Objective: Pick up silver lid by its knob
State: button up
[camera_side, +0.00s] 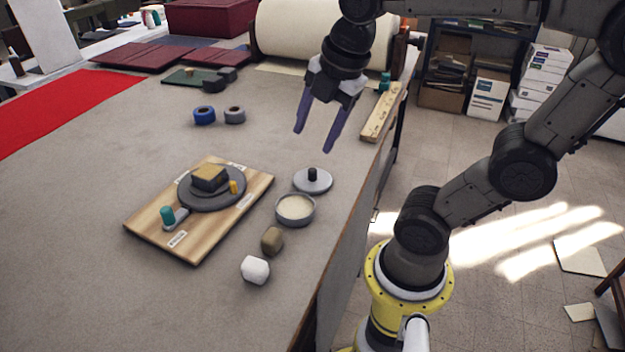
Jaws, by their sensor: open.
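The silver lid (313,183) lies flat on the grey table, a round disc with a dark upright knob (312,174) at its middle. It lies just behind an open round tin (295,209) with pale contents, close to the table's right edge. My gripper (315,143) has two purple fingers spread apart and pointing down. It is empty and hangs in the air above the table, above the lid in the picture. Its exact height over the table cannot be told. Nothing hides the lid or knob.
A wooden board (142,221) with a grey disc (184,194) and a block (210,177) lies left of the lid. A brown lump (272,240) and a white lump (255,270) are in front of the tin. Blue tape (204,115) and grey tape (235,115) lie behind.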

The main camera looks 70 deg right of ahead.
jog(key=w+d+n+g, duration=0.2)
jog(key=w+d+n, duration=0.3)
jog(key=d, duration=0.1)
jog(key=m+g, duration=0.1)
jog(key=g, duration=0.1)
send_over(312, 169)
notch_tip(312, 169, down, 5)
notch_tip(312, 169, down, 8)
jog(key=shift+a+r, duration=0.1)
jog(key=shift+r, duration=0.15)
jog(key=shift+s+f, duration=0.1)
jog(key=shift+f, duration=2.6)
grip_shut()
